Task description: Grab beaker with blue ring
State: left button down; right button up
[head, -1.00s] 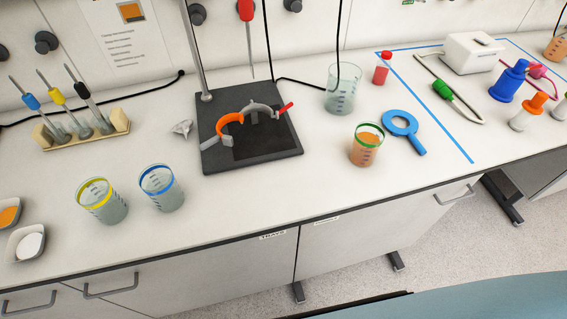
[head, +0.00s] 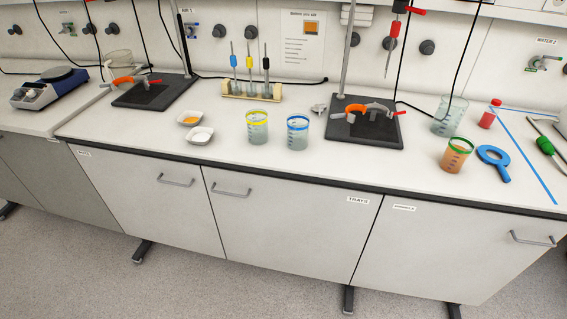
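The beaker with the blue ring (head: 298,134) stands upright on the white counter, in the middle of the head view. It is clear with a blue band at its rim. The beaker with the yellow ring (head: 258,129) stands just to its left, apart from it. A beaker with a green ring (head: 455,157) and orange contents stands farther right. Neither of my grippers shows in the head view.
Two small white dishes (head: 200,136) lie left of the beakers. A rack (head: 252,94) with several tools stands behind them. A dark stand base (head: 366,135) with an orange clamp is to the right. The counter's front strip (head: 300,163) is clear.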

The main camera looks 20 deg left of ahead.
aim_at(298, 132)
jog(key=u, duration=1.05)
jog(key=i, duration=0.8)
jog(key=z, duration=0.25)
